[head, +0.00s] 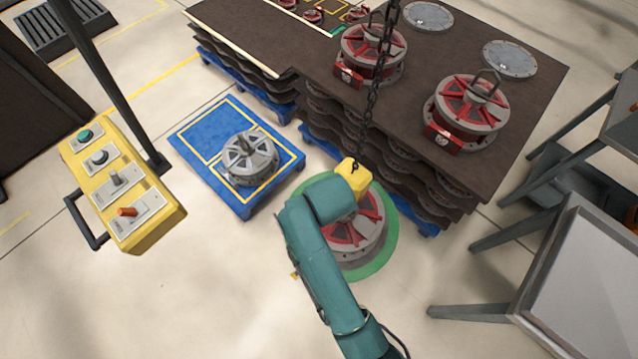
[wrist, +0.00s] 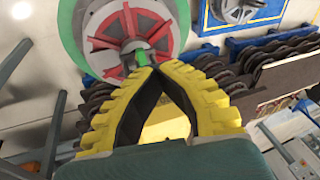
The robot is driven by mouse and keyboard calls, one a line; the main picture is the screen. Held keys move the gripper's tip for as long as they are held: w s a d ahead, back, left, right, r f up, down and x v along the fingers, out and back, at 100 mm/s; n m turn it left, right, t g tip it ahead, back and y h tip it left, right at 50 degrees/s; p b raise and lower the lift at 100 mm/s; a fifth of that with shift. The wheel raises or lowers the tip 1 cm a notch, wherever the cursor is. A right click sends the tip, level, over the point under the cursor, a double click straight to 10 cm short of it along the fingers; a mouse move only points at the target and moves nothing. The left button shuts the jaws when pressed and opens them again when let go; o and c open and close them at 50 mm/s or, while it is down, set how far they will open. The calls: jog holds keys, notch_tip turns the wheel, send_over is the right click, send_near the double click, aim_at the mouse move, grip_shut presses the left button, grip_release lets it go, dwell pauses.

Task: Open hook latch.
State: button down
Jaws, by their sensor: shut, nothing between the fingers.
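A yellow hook block (head: 353,178) hangs on a dark chain (head: 367,110) in the head view, beside the end of my arm. A yellow surface (wrist: 165,125), probably the same block, shows through the gap between my fingers in the wrist view. My gripper (wrist: 145,72) has yellow ribbed fingers with black inner faces; their tips meet and hold nothing. A small green piece (wrist: 139,57), perhaps part of the hook or its latch, shows just beyond the tips; I cannot tell whether they touch it. In the head view my arm hides the hook and fingers.
A red and grey drum (head: 362,238) sits on a green disc (head: 388,250) below the hook. A grey drum (head: 248,158) stands on a blue pallet (head: 195,135). A stacked dark platform (head: 300,50) carries more drums. A yellow control box (head: 125,185) is at left.

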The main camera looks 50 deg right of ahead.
jog(key=shift+y, duration=0.6)
jog(key=r+p, duration=0.4)
jog(key=p, duration=0.1)
jog(key=r+p, duration=0.2)
jog(key=shift+a, duration=0.3)
jog(key=c, duration=1)
grip_release()
jog(key=shift+o, duration=0.2)
jog(key=p+v, duration=0.9)
jog(key=p, duration=0.2)
jog(key=shift+f, duration=0.1)
